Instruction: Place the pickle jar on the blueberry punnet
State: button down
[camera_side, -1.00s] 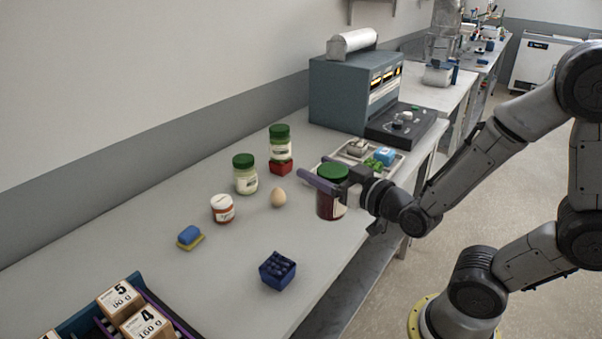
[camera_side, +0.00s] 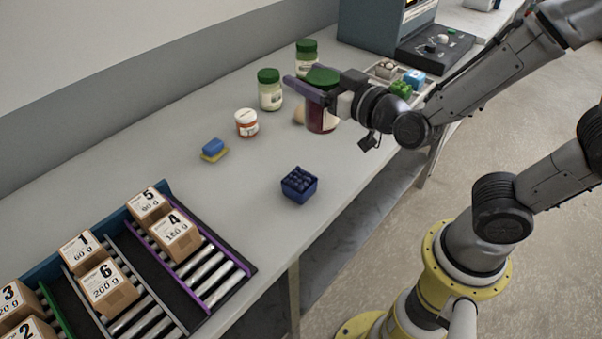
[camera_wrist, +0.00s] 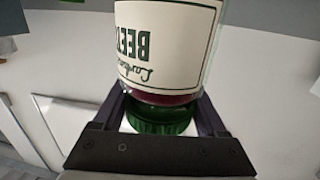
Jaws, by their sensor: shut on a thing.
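My gripper (camera_side: 318,88) is shut on a green-lidded jar of dark red contents (camera_side: 321,119), gripping it at the lid. In the wrist view the jar (camera_wrist: 165,45) shows a cream label whose readable part begins "BEE", upside down in the picture. The jar looks upright in the side view; its height above the table is hard to tell. The blueberry punnet (camera_side: 299,186), a small dark blue box of dark berries, sits on the table below and left of the jar. Two pale green-lidded jars (camera_side: 270,92) (camera_side: 307,60) stand behind; their labels are unreadable.
An egg (camera_side: 299,116) is partly hidden behind the held jar. Numbered boxes (camera_side: 104,288) sit on rollers at front left. A tray (camera_side: 426,92) stands right. Table around the punnet is clear.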

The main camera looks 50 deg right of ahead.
jog(key=a+f+n+y, duration=0.1)
jog(key=a+f+y, duration=0.1)
jog(key=a+f, duration=0.4)
jog(key=shift+w+f, duration=0.35)
jog(key=shift+f, duration=1.6)
jog(key=shift+f, duration=0.1)
grip_release()
jog(key=shift+f, duration=0.15)
jog(key=shift+s, duration=0.3)
jog(key=s, duration=0.7)
jog(key=shift+r, duration=0.35)
